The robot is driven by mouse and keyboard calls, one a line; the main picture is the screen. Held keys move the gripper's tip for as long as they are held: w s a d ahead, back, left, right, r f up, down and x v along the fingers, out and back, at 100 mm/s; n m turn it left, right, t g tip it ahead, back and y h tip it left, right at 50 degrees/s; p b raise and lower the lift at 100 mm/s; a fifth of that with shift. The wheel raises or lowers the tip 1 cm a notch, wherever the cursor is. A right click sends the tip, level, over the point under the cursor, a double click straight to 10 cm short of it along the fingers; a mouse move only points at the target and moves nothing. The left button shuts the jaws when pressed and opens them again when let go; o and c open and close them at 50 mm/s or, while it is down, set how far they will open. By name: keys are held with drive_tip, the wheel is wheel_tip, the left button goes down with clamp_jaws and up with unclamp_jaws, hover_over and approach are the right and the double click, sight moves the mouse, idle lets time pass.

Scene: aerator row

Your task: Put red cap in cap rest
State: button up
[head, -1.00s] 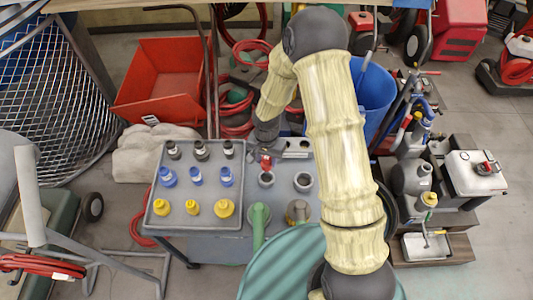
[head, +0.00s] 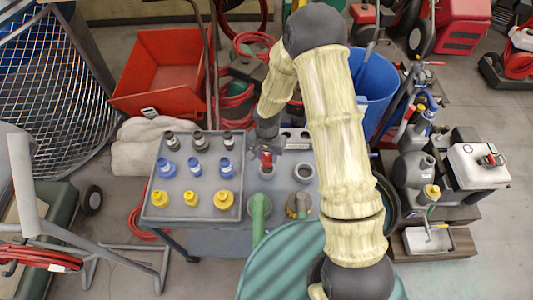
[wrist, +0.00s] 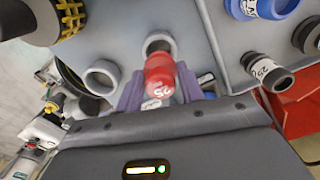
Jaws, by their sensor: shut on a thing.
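The red cap (head: 266,159) is held upright between the fingers of my gripper (head: 267,152), above the worktop. In the wrist view the red cap (wrist: 160,76), with white lettering, sits between the purple-grey fingers of my gripper (wrist: 160,92). A grey ring-shaped socket (wrist: 157,42) lies just beyond the cap, partly covered by it. A second empty grey ring (wrist: 101,78) is beside it. A pale strip with dark holes (head: 297,138) lies right behind my gripper and is partly hidden. I cannot tell which of these is the cap rest.
A grey tray (head: 148,208) at left holds rows of black, blue and yellow capped pieces. A green pipe handle (head: 260,208) and a brass-coloured fitting (head: 297,205) stand in front of the rings. A blue bucket (head: 374,92) and red bin (head: 150,80) are behind.

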sight(266, 163)
drive_tip(key=shift+f, duration=0.55)
drive_tip(key=shift+r, duration=0.1)
drive_tip(key=shift+s, duration=0.1)
drive_tip(key=shift+a+b, duration=0.1)
drive_tip(key=shift+b, duration=0.2)
drive_tip(key=shift+f+b, duration=1.8)
drive_tip(key=shift+f, duration=0.4)
idle(0.3)
drive_tip(key=o, duration=1.1)
drive_tip(key=shift+c, duration=0.2)
drive_tip(key=shift+r, duration=0.2)
